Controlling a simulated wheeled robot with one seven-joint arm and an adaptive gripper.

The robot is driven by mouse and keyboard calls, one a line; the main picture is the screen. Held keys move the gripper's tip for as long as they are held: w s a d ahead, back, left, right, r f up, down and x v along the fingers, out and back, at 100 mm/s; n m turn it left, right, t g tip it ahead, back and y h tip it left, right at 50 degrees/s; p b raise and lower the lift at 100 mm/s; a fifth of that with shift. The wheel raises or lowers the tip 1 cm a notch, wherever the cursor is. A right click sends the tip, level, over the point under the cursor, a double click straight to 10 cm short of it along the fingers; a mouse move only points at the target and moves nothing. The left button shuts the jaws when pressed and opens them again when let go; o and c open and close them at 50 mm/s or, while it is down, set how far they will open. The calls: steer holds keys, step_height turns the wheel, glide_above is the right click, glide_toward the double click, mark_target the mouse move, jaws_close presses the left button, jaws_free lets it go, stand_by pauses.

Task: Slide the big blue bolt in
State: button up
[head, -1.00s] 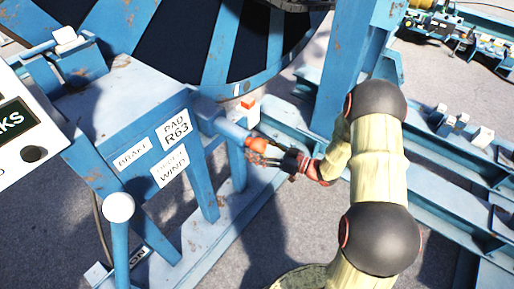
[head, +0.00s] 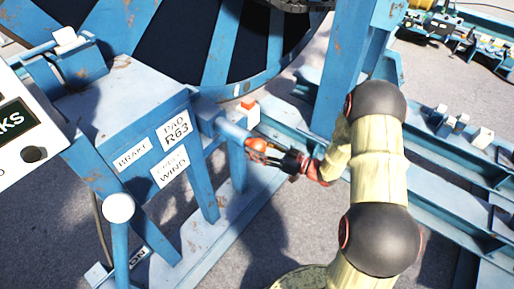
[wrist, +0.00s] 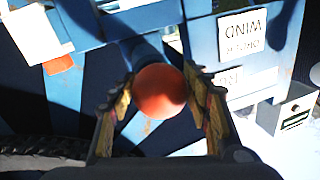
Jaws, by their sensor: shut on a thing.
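The big blue bolt (head: 233,131) sticks out of the blue frame's sleeve (head: 208,118), with a round orange-red knob (head: 256,144) on its outer end. In the wrist view the knob (wrist: 160,92) is between my two fingers, and the bolt's blue shaft (wrist: 146,55) runs away behind it. My gripper (head: 264,150) is shut on the knob, reaching it from the right in the head view. It also shows in the wrist view (wrist: 159,84), one finger on each side of the knob. How deep the bolt sits is hidden inside the sleeve.
The blue stand with white labels (head: 175,129) is left of the bolt. A large blue reel (head: 235,45) stands behind. A small orange-and-white block (head: 247,110) is close beyond the knob. Blue rails (head: 440,165) lie to the right.

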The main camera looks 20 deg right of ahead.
mark_target(235, 135)
steer(key=c, duration=0.3)
steer(key=shift+w+a, duration=0.1)
steer(key=x, duration=0.3)
steer(key=w+d+x, duration=0.1)
steer(key=x, duration=0.6)
steer(key=shift+w+d, duration=0.1)
steer(key=shift+w, duration=0.35)
steer(key=shift+c, duration=0.2)
steer(key=o, duration=1.7)
steer(key=v, duration=1.2)
